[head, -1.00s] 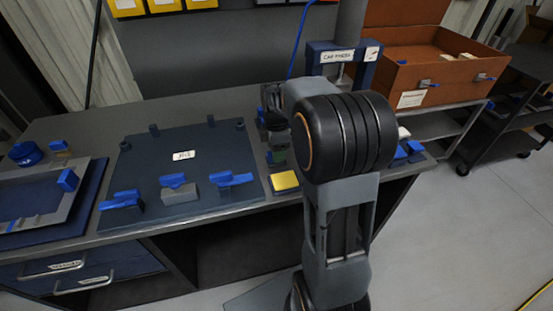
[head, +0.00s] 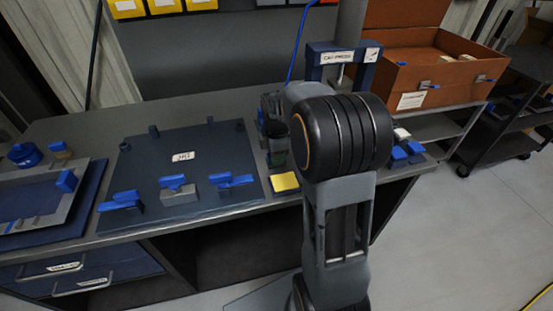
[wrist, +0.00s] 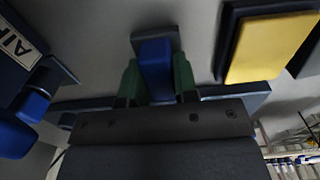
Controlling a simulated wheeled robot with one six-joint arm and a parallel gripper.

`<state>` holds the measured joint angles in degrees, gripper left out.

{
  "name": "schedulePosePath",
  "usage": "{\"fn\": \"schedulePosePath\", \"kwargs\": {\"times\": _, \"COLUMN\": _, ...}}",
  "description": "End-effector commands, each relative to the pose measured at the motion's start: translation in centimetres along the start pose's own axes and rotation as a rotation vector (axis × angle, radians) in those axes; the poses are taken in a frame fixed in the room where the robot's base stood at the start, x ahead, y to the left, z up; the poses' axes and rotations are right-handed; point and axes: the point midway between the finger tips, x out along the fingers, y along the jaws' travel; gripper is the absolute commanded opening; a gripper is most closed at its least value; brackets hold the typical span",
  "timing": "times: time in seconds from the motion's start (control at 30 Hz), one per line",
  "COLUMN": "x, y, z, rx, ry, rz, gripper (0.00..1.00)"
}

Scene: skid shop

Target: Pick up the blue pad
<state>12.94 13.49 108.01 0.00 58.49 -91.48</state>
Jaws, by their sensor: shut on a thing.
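The blue pad (wrist: 155,58) is between the two green fingertips of my gripper (wrist: 156,80) in the wrist view. The fingers press on its left and right sides, and a grey piece shows just beyond it. In the head view my gripper (head: 277,145) is over the front right part of the bench, beside the yellow pad. My arm hides most of it there, and I cannot make out the blue pad in that view. I cannot tell whether the pad is clear of the surface.
A yellow pad (head: 285,182) lies at the bench's front edge, also in the wrist view (wrist: 272,46). A dark plate (head: 150,160) with blue clamps lies to the left. A blue press (head: 322,62) and an orange crate (head: 425,85) stand at right.

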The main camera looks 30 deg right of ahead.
Motion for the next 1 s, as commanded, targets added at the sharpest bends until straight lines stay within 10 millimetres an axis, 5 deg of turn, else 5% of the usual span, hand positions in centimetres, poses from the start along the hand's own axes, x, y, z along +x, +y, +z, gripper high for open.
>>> {"fn": "schedulePosePath", "kwargs": {"times": 0.37, "x": -0.4, "y": 0.0, "z": 0.0, "rx": 0.000, "ry": 0.000, "rz": 0.001, "gripper": 0.04}}
{"fn": "schedulePosePath", "kwargs": {"times": 0.63, "x": -3.6, "y": 0.0, "z": 0.0, "rx": 0.000, "ry": 0.000, "rz": 0.004, "gripper": 0.04}}
{"fn": "schedulePosePath", "kwargs": {"times": 1.0, "x": -10.0, "y": -6.6, "z": -1.6, "rx": -0.002, "ry": 0.000, "rz": 0.005, "gripper": 0.04}}
